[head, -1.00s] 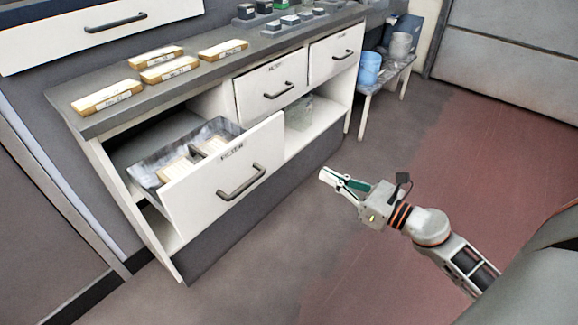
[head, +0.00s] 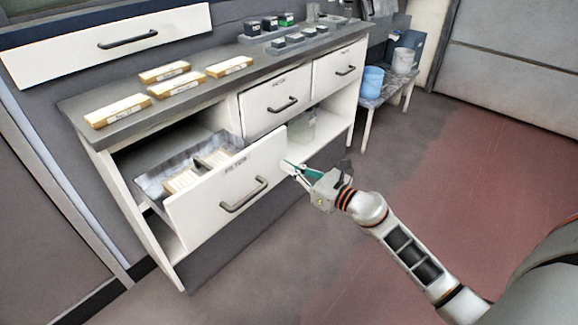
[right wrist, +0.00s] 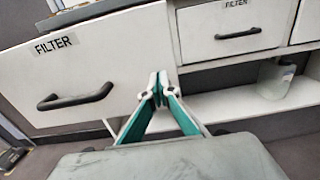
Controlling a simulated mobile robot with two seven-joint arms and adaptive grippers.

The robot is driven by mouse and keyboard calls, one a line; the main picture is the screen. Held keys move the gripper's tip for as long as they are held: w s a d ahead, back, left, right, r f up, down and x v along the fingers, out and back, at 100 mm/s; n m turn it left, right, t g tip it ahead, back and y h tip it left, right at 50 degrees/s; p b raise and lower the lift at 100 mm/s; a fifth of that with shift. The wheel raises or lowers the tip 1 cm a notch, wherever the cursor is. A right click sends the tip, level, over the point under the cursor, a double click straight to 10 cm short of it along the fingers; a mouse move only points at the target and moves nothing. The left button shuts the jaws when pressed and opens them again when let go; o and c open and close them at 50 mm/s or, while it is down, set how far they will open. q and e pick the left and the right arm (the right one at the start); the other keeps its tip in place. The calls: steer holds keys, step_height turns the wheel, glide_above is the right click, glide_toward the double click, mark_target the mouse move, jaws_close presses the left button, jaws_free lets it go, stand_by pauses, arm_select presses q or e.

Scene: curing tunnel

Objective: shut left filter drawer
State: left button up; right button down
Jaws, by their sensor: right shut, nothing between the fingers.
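The left filter drawer (head: 236,191) is pulled out of the lower left of the white cabinet. Its white front has a dark bar handle (head: 244,194) and a FILTER label, and its grey tray (head: 150,185) holds pale filter blocks. My right gripper (head: 287,165) is shut and empty, close to the right end of this drawer front; I cannot tell whether it touches. In the right wrist view the closed fingertips (right wrist: 158,84) overlap the right edge of the drawer front (right wrist: 95,70), right of its handle (right wrist: 76,97). My left gripper is not in view.
Two closed drawers (head: 275,103) sit higher on the right, above an open shelf with a clear container (right wrist: 276,78). Boxed filters (head: 118,110) and small dark items lie on the counter (head: 180,102). A blue bucket (head: 372,79) stands on a side bench. Floor at right is clear.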

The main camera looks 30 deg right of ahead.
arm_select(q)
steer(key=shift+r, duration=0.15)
arm_select(e)
steer(key=shift+w+a, duration=0.1)
steer(key=shift+w, duration=0.15)
